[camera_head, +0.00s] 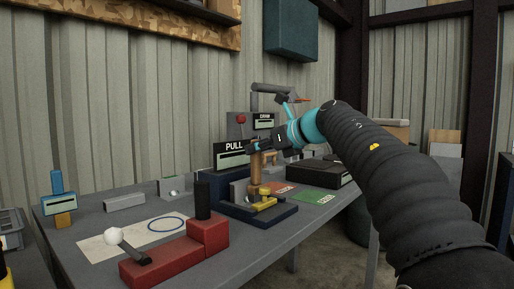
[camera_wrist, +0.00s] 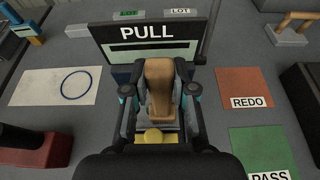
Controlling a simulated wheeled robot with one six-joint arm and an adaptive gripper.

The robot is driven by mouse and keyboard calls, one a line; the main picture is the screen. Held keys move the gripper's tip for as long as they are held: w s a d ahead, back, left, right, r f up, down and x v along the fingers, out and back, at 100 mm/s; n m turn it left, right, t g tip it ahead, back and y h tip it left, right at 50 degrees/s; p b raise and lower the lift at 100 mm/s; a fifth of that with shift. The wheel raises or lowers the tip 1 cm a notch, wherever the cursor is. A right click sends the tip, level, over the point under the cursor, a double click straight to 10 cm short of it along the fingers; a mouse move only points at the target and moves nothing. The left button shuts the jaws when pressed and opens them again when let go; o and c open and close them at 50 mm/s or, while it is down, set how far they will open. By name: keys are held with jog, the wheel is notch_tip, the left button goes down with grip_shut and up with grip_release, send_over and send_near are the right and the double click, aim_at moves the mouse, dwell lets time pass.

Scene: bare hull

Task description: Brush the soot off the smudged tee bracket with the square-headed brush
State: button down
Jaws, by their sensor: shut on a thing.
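My gripper (camera_head: 262,146) is shut on an upright tan wooden piece (camera_head: 256,172), which I take to be the brush. In the wrist view the tan piece (camera_wrist: 159,85) stands between the two fingers of my gripper (camera_wrist: 160,105). Its head's shape cannot be made out. Below it is a yellow piece (camera_head: 264,201) on a dark blue base (camera_head: 275,217); it also shows in the wrist view (camera_wrist: 154,137). It may be the tee bracket, but I cannot tell. Contact between the two, and any soot, cannot be made out.
A PULL sign (camera_wrist: 147,33) stands behind the gripper. A red REDO mat (camera_wrist: 245,88) and a green PASS mat (camera_wrist: 259,150) lie to the right.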

jog(key=shift+s+a, duration=0.9)
jog(key=shift+s, duration=0.25)
jog(key=shift+w, duration=0.1)
jog(key=shift+w+d+p, duration=1)
jog(key=shift+w, duration=0.15)
jog(key=shift+s+a, duration=0.1)
jog(key=shift+s+a+r, duration=0.1)
jog(key=shift+s+a, duration=0.85)
jog(key=shift+s, duration=0.25)
jog(key=shift+w, duration=0.1)
